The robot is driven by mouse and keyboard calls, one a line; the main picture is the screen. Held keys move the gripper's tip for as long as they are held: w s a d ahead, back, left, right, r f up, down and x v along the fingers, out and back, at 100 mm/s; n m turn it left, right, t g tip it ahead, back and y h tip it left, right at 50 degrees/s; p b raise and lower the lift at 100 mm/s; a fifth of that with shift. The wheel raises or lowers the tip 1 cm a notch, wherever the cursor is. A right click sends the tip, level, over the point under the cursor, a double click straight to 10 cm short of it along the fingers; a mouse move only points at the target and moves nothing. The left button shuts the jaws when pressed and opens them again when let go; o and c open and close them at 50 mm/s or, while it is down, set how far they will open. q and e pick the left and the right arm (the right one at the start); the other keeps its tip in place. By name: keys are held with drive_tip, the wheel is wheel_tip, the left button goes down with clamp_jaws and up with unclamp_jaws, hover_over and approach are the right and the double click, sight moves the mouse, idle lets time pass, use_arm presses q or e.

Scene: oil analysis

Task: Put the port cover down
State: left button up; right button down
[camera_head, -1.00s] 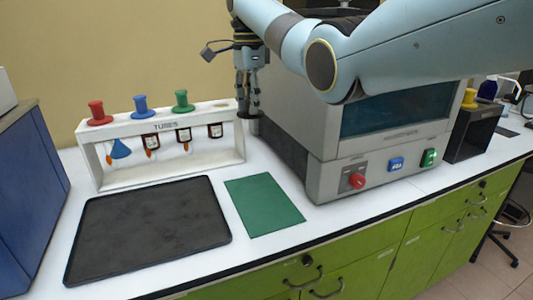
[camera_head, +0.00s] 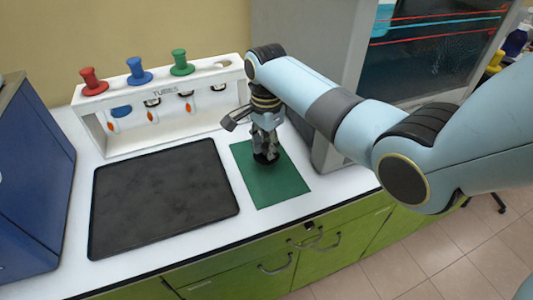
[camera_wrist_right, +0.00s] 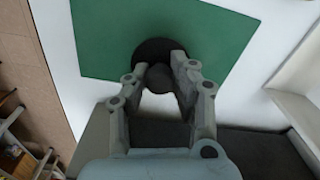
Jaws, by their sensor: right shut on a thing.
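The port cover (camera_wrist_right: 153,50) is a dark round disc with a knob, seen in the right wrist view over the green mat (camera_wrist_right: 100,40). My right gripper (camera_wrist_right: 161,73) is shut on its knob. In the head view my right gripper (camera_head: 266,157) points down over the green mat (camera_head: 285,189), and the cover under it is mostly hidden. I cannot tell whether the cover touches the mat. My left gripper is not in view.
A black tray (camera_head: 165,195) lies left of the mat. The white tube rack (camera_head: 120,142) with red, blue and green knobs stands behind it. A grey machine (camera_head: 300,50) stands behind and right of the mat. A blue box (camera_head: 40,180) is at the left.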

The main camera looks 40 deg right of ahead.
sight(266, 145)
wheel_tip(266, 145, down, 3)
drive_tip(key=shift+r, duration=0.15)
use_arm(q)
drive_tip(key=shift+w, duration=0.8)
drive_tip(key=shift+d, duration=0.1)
use_arm(e)
drive_tip(key=c, duration=1.1)
unclamp_jaws()
drive_tip(key=shift+f, duration=0.2)
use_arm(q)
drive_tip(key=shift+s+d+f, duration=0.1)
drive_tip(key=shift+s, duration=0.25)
use_arm(e)
wheel_tip(266, 145, up, 12)
drive_tip(key=shift+r, duration=0.15)
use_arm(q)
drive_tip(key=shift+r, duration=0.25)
